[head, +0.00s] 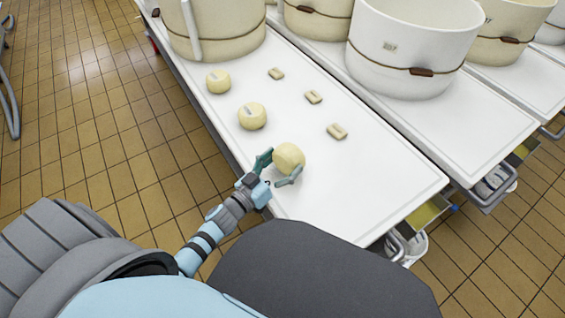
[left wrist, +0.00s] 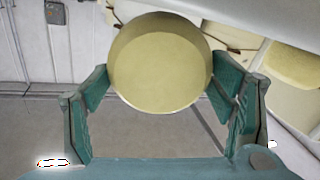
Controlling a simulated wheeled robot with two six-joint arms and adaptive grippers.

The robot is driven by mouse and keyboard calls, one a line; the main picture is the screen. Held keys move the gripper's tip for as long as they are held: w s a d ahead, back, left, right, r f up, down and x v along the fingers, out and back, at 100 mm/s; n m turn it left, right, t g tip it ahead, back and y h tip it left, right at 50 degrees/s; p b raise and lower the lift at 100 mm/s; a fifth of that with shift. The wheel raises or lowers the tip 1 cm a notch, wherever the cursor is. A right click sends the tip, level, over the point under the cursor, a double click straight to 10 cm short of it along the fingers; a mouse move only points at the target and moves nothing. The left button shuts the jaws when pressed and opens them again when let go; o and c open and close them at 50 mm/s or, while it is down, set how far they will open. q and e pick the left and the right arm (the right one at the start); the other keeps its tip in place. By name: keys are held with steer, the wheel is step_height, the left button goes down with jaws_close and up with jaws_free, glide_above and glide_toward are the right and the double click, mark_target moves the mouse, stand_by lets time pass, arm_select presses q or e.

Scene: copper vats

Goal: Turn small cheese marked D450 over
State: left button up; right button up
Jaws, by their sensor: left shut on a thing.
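My left gripper (head: 279,170) is shut on a small round pale-yellow cheese (head: 289,157) near the front edge of the white table (head: 345,190). In the left wrist view the same cheese (left wrist: 160,60) sits between the two teal fingers, a plain flat face towards the camera. No label shows on it in either view, so I cannot tell if it is D450. Whether it touches the table is unclear. Two more small cheeses stand on the table, one in the middle (head: 252,116) and one farther back (head: 218,81), each with a grey mark too small to read. My right gripper is not in view.
Several small beige blocks (head: 337,131) lie in a row right of the cheeses. Large cream vats with dark bands stand behind, one on this table (head: 212,35) and a white one (head: 405,60) on the neighbouring table. The table's front right part is clear.

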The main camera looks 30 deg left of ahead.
arm_select(q)
steer(key=shift+f+b, duration=0.35)
steer(key=shift+f, duration=0.1)
stand_by(0.3)
steer(key=o, duration=1.6)
steer(key=shift+f, duration=0.1)
step_height(320, 180, up, 8)
steer(key=p, duration=0.7)
steer(key=shift+w+d+p, duration=0.1)
steer(key=shift+p, duration=0.2)
steer(key=shift+m+h, duration=0.4)
steer(key=shift+h, duration=0.2)
steer(key=r, duration=0.4)
steer(key=shift+w+r+b, duration=0.2)
steer(key=shift+w+b, duration=0.05)
steer(key=shift+b, duration=0.15)
step_height(320, 180, up, 8)
steer(key=m+g+h+p, duration=0.1)
steer(key=h+p, duration=0.1)
step_height(320, 180, up, 13)
steer(key=m+g+h+p, duration=0.3)
steer(key=m+h+p, duration=0.1)
glide_above(283, 155)
steer(key=s+d, duration=0.2)
steer(key=s, duration=0.3)
steer(key=shift+s+a, duration=0.1)
steer(key=shift+a, duration=0.15)
